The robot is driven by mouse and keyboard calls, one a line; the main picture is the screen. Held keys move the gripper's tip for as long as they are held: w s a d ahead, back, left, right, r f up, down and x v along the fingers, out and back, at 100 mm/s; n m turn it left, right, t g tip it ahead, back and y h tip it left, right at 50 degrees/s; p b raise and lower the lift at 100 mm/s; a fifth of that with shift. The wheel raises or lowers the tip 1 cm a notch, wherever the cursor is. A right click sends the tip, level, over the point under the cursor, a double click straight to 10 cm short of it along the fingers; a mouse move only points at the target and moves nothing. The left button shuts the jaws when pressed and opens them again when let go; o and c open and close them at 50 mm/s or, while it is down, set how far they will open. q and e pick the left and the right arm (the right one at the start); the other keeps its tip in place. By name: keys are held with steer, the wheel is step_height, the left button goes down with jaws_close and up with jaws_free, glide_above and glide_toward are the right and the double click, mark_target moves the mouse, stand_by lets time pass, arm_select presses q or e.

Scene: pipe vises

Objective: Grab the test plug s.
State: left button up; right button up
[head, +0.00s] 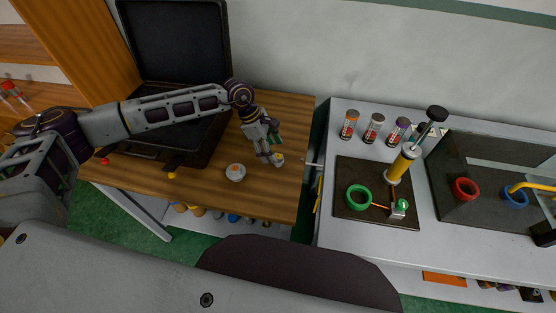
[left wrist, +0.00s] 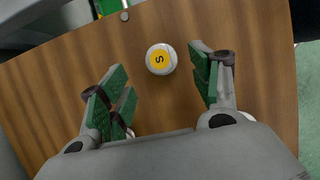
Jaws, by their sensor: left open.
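The test plug s is a small white round plug with a yellow disc marked S, standing on the wooden table. In the left wrist view the plug (left wrist: 160,59) lies between the green-padded fingertips of my left gripper (left wrist: 158,72), apart from both. In the head view the plug (head: 279,160) shows beside the tips of the left gripper (head: 270,154), which partly covers it. My left gripper is open and empty, pointing down at the table. My right gripper is in neither view.
Another white plug with an orange top (head: 235,173) stands left of the gripper on the wooden table (head: 290,190). An open black case (head: 205,145) lies at the left. A grey bench (head: 335,235) with pipe tools stands to the right, across a gap.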

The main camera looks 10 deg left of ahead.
mark_target(277, 156)
arm_select(q)
steer(key=shift+d+p+x, duration=0.25)
steer(key=shift+p+x, duration=0.4)
steer(key=shift+x, duration=1.55)
steer(key=shift+s+d+f, duration=0.1)
steer(key=shift+f, duration=0.15)
steer(key=c, duration=1.1)
